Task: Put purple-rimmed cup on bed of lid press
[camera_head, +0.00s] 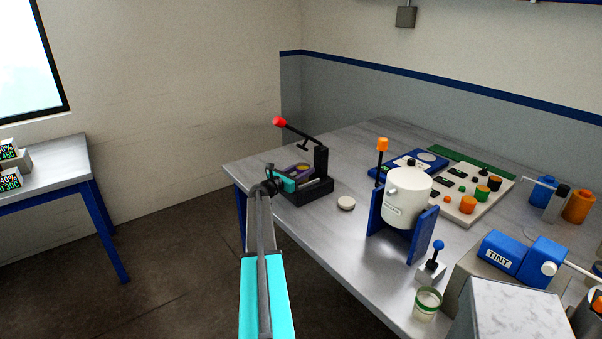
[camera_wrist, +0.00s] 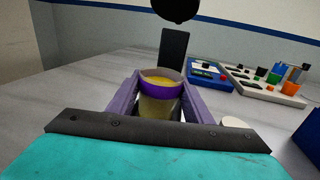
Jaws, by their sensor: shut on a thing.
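The purple-rimmed cup (camera_wrist: 160,95) is between the two fingers of my gripper (camera_wrist: 162,100) in the wrist view, with yellow contents showing inside. My gripper is shut on it and the cup looks upright. In the head view, my gripper (camera_head: 297,174) is at the lid press (camera_head: 321,165), over its dark base, and the cup (camera_head: 303,168) shows small there. The press has a raised black lever with a red knob (camera_head: 279,121). In the wrist view the press's dark post (camera_wrist: 173,52) stands behind the cup. The cup's bottom and any contact with the bed are hidden.
A pale round lid (camera_head: 346,203) lies on the table right of the press. A white tank in a blue stand (camera_head: 408,190) is further right. A green-banded cup (camera_head: 427,304) stands near the front edge. A button board (camera_head: 470,190) is at the back.

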